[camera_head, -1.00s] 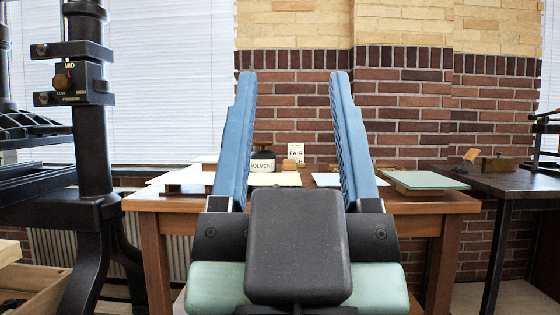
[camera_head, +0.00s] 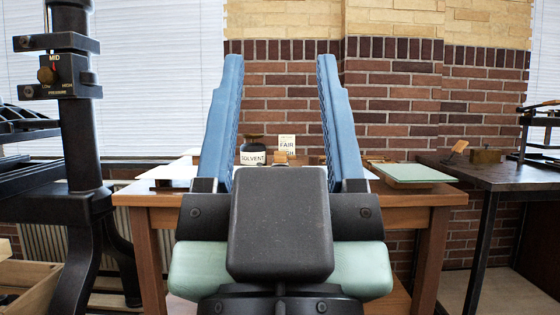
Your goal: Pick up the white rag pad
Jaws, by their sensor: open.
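My gripper (camera_head: 280,62) is in the middle of the view with its two blue fingers spread wide and nothing between them. I cannot make out the white rag pad for certain. White flat pieces (camera_head: 168,172) lie at the left of the wooden table (camera_head: 415,199), but I cannot tell whether one is the pad. My gripper's dark body hides the middle of the tabletop.
A dark solvent jar (camera_head: 253,152), a small lettered card (camera_head: 287,143) and a wooden block (camera_head: 281,157) show between my fingers. A pale green board (camera_head: 413,173) lies at the table's right. A black press (camera_head: 80,150) stands left; a dark table (camera_head: 490,176) stands right.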

